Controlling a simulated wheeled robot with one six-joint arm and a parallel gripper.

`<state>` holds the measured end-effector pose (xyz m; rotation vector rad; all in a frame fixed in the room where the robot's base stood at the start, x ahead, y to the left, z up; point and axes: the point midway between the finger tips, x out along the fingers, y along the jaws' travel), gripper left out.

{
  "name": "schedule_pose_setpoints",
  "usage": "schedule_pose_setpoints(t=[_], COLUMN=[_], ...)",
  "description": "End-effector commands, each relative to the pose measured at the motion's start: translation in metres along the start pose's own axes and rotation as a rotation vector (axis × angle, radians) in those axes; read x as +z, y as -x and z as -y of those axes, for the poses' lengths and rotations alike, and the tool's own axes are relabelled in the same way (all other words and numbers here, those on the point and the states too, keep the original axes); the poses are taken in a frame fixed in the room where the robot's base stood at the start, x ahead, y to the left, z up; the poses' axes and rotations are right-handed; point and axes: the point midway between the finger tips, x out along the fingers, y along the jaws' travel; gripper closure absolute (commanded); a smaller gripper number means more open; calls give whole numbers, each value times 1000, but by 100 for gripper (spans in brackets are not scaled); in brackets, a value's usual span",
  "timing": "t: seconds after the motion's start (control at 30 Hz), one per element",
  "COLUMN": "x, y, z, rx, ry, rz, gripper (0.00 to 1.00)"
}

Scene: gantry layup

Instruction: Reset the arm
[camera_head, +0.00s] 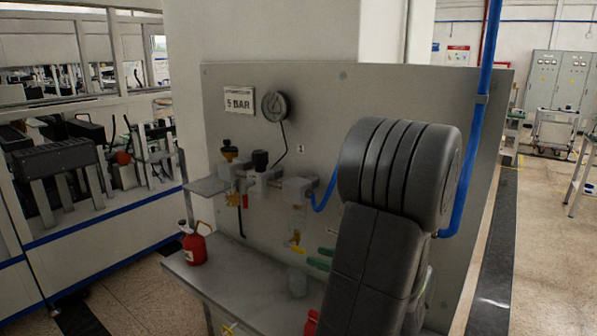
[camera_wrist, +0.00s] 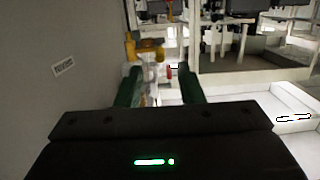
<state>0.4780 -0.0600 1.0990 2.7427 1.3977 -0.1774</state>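My gripper (camera_wrist: 161,84) shows in the wrist view as two green fingers set well apart, so it is open. A clear and whitish thing shows between the fingers, and I cannot tell how far beyond them it is. In the head view my dark arm stands in front of the panel at the right and hides most of the gripper. Only the green finger ends (camera_head: 322,257) stick out left of the arm, in front of the panel's lower part and above the shelf.
The grey panel (camera_head: 420,95) carries a gauge (camera_head: 275,105), valves and a blue pipe (camera_head: 478,130). The shelf (camera_head: 215,285) holds a red can (camera_head: 195,245) and a clear jar (camera_head: 297,282). Another red thing (camera_head: 311,323) is partly hidden by my arm. Open floor lies right.

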Motion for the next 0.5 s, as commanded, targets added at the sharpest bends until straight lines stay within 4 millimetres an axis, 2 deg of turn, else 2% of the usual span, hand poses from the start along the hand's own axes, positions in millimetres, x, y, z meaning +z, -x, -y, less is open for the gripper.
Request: schedule_pose_setpoints(t=[0.2,0.5], x=[0,0], y=[-30,-58], z=[1,1], rx=[-5,-2], ry=[0,0], rz=[1,0], gripper=[66,66])
